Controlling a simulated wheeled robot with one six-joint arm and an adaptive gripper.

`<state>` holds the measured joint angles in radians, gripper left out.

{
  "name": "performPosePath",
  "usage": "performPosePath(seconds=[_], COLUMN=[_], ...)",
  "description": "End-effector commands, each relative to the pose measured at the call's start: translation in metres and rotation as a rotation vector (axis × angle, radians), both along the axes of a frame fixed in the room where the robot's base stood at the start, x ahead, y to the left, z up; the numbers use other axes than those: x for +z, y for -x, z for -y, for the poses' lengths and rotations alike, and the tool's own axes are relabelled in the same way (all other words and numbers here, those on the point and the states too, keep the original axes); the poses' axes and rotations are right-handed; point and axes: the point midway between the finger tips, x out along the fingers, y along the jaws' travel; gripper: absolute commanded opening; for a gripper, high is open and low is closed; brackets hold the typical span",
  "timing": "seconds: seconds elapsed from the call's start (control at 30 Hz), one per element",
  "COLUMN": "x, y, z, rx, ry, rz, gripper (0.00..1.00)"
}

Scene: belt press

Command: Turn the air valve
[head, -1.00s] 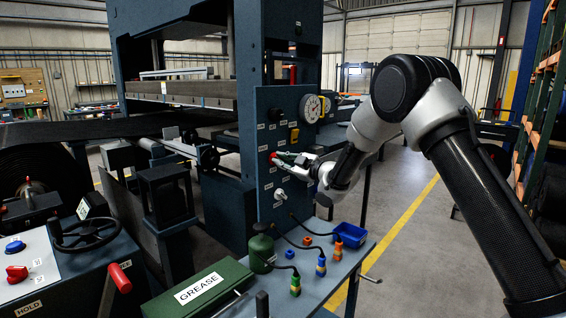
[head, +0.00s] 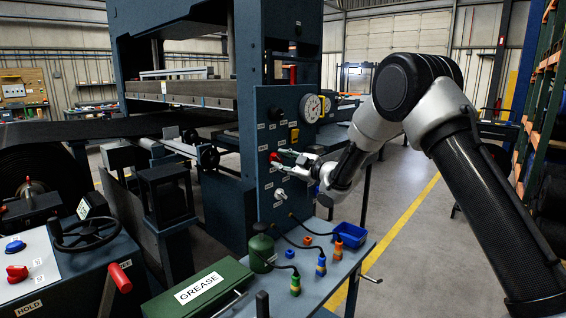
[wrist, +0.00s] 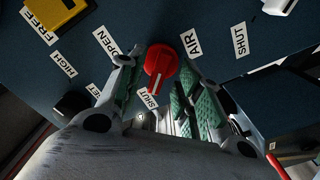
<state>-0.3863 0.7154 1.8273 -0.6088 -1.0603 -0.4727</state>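The air valve is a red round knob (wrist: 161,62) on the dark blue panel, beside a label reading AIR. My gripper (wrist: 157,82) is open, with one green-padded finger on each side of the knob's lower part. I cannot tell whether either finger touches it. In the head view the red knob (head: 274,156) shows at my gripper's fingertips (head: 287,154), partly hidden.
A yellow part (wrist: 58,12) and a dark knob (wrist: 72,103) sit on the panel nearby. In the head view a gauge (head: 311,107) is above and a light-coloured knob (head: 280,194) below. A bench with a green grease box (head: 205,285) and blue tray (head: 348,234) stands below.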

Motion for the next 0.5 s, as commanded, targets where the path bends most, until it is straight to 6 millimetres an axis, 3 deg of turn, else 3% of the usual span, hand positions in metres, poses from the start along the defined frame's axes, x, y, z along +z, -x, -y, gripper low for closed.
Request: performPosePath(seconds=[0.5], x=[0.000], y=[0.061], z=[0.080], rx=[-0.003], ry=[0.000], rz=[-0.002], gripper=[0.35])
